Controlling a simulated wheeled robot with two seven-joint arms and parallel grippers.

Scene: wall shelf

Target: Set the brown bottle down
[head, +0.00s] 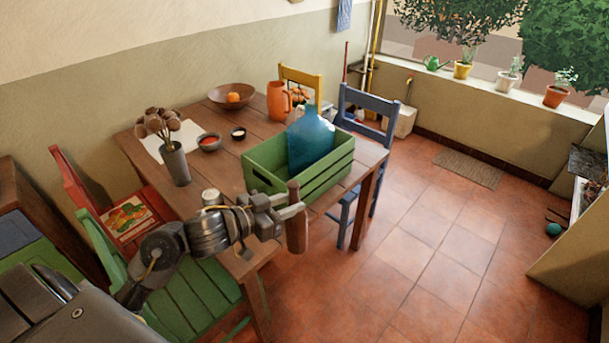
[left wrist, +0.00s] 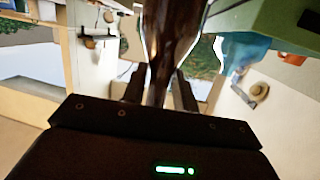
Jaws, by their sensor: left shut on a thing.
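The brown bottle (head: 296,235) is upright in my left gripper (head: 292,209), in front of the near side of the green crate (head: 318,180). The gripper is shut on the bottle. In the left wrist view the brown bottle (left wrist: 172,45) stands between the two dark fingers of my left gripper (left wrist: 167,88). In the head view its lower end overlaps the wooden table's (head: 222,163) near right edge and the floor. I cannot tell whether its base touches anything. My right gripper is not in view.
A blue bottle (head: 310,140) stands in the green crate. A small jar (head: 211,197) is beside my left wrist. A vase (head: 174,165), bowls and an orange jug (head: 278,102) stand farther back. A blue chair (head: 368,103) is behind the table. Open tiled floor (head: 440,250) lies to the right.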

